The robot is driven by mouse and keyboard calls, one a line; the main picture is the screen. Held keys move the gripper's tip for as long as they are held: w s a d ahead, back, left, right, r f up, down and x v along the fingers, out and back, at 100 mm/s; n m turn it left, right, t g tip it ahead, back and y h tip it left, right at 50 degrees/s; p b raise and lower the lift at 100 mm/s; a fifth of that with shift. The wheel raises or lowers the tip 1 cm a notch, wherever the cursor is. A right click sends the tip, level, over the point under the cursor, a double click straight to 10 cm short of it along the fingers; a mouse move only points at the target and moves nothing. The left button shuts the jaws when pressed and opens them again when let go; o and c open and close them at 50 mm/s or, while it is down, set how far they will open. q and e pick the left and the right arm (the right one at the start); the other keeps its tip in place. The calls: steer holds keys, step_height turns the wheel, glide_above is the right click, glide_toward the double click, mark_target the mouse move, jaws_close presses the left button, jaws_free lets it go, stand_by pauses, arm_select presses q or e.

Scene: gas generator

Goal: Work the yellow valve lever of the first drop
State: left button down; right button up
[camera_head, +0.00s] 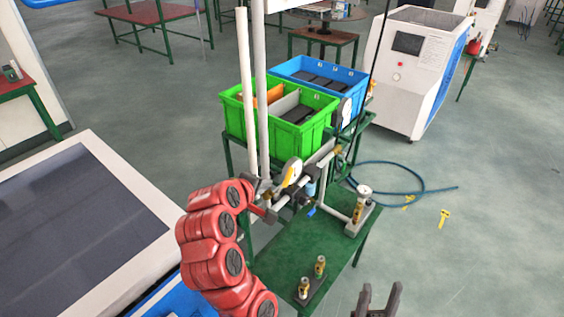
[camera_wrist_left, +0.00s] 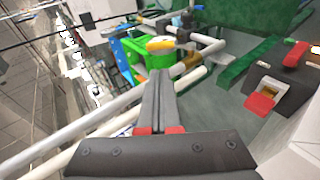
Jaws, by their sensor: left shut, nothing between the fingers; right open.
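A white and yellow part (camera_head: 292,171) stands on the pipe assembly by the upright pipes in the head view. I cannot tell whether its yellow side is the valve lever. A yellow piece on a pale pipe also shows in the left wrist view (camera_wrist_left: 160,44), just past the fingertips; contact cannot be judged. My left gripper (camera_wrist_left: 160,76) is shut and empty, its fingers pointing at that piece. In the head view the left gripper (camera_head: 282,199) is small and dark beside the pipes. My right gripper (camera_head: 378,292) is open and empty at the bottom edge, away from the pipes.
The pipes (camera_head: 243,95) rise from a green table (camera_head: 300,238) with small brass fittings (camera_head: 320,267) on it. A green crate (camera_head: 238,118) and a blue crate (camera_head: 350,77) stand behind. A blue hose (camera_head: 420,190) lies on the floor. The floor at right is mostly free.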

arm_select(q)
steer(key=b, duration=0.8)
glide_toward(287, 178)
steer(key=p+x, duration=0.4)
steer(key=x, duration=0.1)
steer(key=shift+w+d, duration=0.15)
steer(key=shift+w, duration=0.05)
steer(key=shift+p+x, duration=0.3)
steer(key=shift+x, duration=0.45)
steer(key=shift+f, duration=0.1)
steer(key=shift+w, duration=0.15)
